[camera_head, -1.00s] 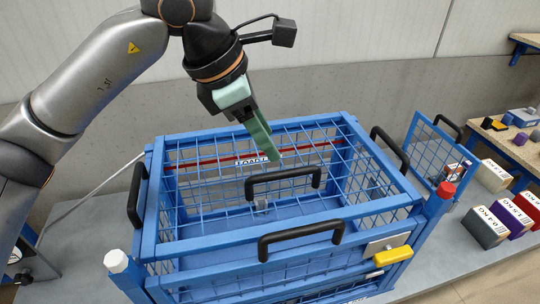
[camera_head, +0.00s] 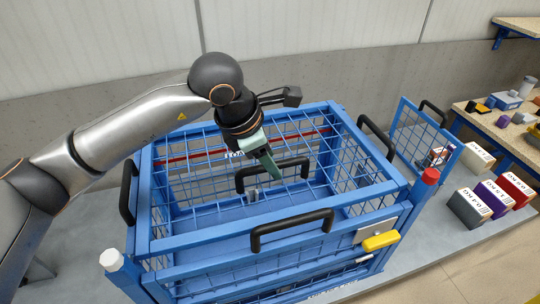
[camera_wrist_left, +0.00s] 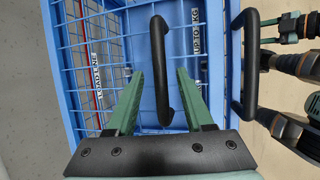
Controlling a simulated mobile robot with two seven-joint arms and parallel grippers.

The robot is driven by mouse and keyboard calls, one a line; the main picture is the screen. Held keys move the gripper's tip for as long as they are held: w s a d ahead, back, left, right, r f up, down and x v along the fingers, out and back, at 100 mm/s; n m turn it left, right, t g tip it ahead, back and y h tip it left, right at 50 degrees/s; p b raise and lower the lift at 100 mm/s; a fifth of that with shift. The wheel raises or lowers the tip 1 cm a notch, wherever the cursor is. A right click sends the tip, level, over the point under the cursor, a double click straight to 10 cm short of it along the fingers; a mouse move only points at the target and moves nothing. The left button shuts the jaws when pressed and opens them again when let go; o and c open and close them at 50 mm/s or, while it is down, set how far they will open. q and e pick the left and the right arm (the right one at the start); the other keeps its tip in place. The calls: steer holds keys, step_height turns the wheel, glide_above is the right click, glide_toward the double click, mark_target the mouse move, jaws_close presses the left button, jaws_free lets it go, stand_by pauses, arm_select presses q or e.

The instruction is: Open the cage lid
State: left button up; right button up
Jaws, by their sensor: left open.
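The blue wire-mesh cage (camera_head: 160,243) stands on a grey table. A black handle (camera_head: 250,170) shows near the middle of the cage top; which panel bears it is hard to tell, as is the lid's outline. My left gripper (camera_head: 271,172) reaches down over the cage, its green fingertips close to this handle. In the left wrist view, the open fingers (camera_wrist_left: 158,100) point toward the handle (camera_wrist_left: 158,62), which lies between them and is not gripped. A dark arm end with green parts (camera_wrist_left: 290,26) shows at the right; whether it is my right gripper is unclear.
More black handles stand on the front (camera_head: 292,231), left (camera_head: 127,192) and right (camera_head: 376,137) of the cage. A yellow latch-like block (camera_head: 381,241) sits at the front right corner. Boxes (camera_head: 468,208) and a small blue mesh door (camera_head: 425,135) are to the right.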

arm_select(q)
steer(key=shift+f, duration=0.15)
steer(key=shift+c, duration=0.3)
jaws_close()
stand_by(1.1)
